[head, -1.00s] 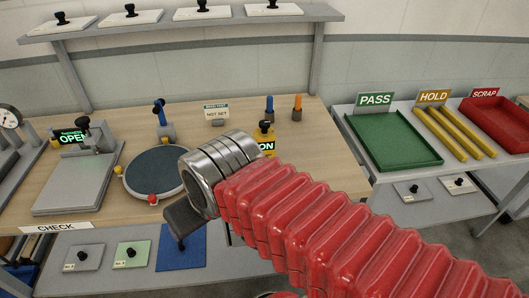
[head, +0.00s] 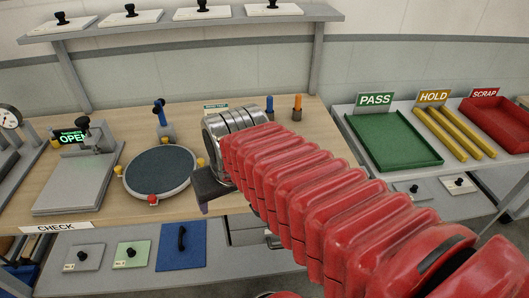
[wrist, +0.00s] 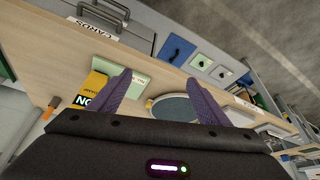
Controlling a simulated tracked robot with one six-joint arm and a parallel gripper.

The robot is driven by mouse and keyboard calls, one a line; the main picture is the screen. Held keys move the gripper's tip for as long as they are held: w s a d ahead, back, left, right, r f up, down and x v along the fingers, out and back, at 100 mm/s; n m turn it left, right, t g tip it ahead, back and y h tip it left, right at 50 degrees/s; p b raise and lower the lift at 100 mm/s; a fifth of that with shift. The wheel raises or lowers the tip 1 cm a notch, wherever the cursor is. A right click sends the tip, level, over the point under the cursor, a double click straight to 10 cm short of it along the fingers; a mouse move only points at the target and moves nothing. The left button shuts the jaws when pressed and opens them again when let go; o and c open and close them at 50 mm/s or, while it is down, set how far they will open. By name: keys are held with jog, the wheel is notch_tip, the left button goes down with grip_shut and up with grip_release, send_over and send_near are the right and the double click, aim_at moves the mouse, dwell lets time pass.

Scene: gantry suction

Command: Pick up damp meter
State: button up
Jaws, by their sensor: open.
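A yellow device (wrist: 92,88) with a dark panel, which looks like the damp meter, stands on the wooden bench at the left of the wrist view. In the head view it is hidden behind my arm. My gripper (wrist: 160,85) is open, with its purple fingers apart and nothing held between them. The device is just left of the left finger, outside the gap. In the head view, the dark end of my gripper (head: 208,190) shows below the metal wrist, near the bench's front edge.
A pale green plate (wrist: 125,67) lies near the bench's front edge, partly behind the left finger. A round dark-topped stand (head: 160,170) is left of my gripper. Blue (head: 269,106) and orange (head: 297,108) upright handles stand behind my arm. A green tray (head: 393,139) is to the right.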

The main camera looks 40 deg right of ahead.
jog(key=w+d+r+m+h, duration=0.1)
jog(key=w+d, duration=0.3)
jog(key=d, duration=0.6)
jog(key=w+d+r+m+h, duration=0.1)
jog(key=w+d+r+m, duration=0.2)
jog(key=d, duration=0.7)
jog(key=shift+w+d+t, duration=0.25)
jog(key=shift+w+t, duration=0.05)
jog(key=shift+w, duration=0.55)
jog(key=shift+x, duration=4.3)
jog(key=x, duration=0.5)
jog(key=shift+w+d, duration=0.1)
jog(key=shift+d, duration=0.05)
jog(key=shift+c, duration=0.3)
